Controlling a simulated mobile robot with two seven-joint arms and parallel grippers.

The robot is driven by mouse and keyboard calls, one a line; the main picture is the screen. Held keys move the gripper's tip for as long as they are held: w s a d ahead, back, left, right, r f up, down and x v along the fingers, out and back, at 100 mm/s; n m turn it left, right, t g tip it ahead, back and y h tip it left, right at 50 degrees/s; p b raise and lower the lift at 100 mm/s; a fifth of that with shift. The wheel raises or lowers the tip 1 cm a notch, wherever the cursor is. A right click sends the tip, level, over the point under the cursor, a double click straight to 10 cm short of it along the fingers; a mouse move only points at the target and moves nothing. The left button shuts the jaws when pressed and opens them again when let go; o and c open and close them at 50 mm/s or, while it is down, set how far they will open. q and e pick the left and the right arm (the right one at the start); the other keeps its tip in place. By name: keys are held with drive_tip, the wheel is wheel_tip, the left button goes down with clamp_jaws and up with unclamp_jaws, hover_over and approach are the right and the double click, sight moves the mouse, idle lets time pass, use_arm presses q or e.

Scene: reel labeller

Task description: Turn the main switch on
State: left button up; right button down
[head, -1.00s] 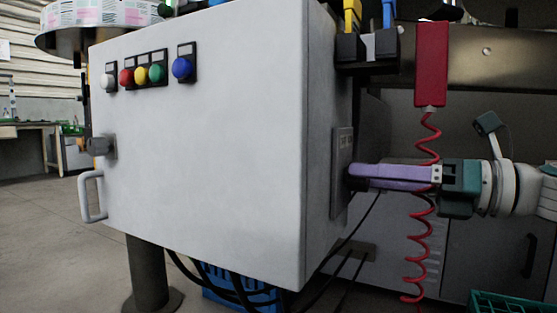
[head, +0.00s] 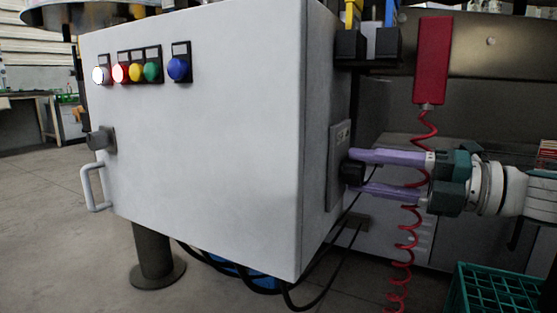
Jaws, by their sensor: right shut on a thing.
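The main switch (head: 351,174) is a black knob on a grey plate (head: 337,158) on the right side face of the light grey cabinet (head: 210,170). My right gripper (head: 361,172) comes in from the right. Its two purple fingers are one above the other, shut on the knob at their tips. The fingers partly hide the knob. On the cabinet front, the white lamp (head: 101,75) glows brightly and the red lamp (head: 121,72) next to it looks lit. My left gripper is not in view.
A red box (head: 432,60) with a coiled red cord (head: 408,235) hangs close by my right gripper. Black cables (head: 318,280) run below the cabinet. A green crate (head: 492,285) stands at the lower right. A handle (head: 93,187) sticks out at the cabinet's left.

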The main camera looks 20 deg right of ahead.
drive_tip(key=shift+m, duration=0.5)
drive_tip(key=shift+c, duration=1.5)
unclamp_jaws()
drive_tip(key=p+v, duration=0.2)
drive_tip(key=v, duration=0.8)
drive_tip(key=shift+w, duration=0.1)
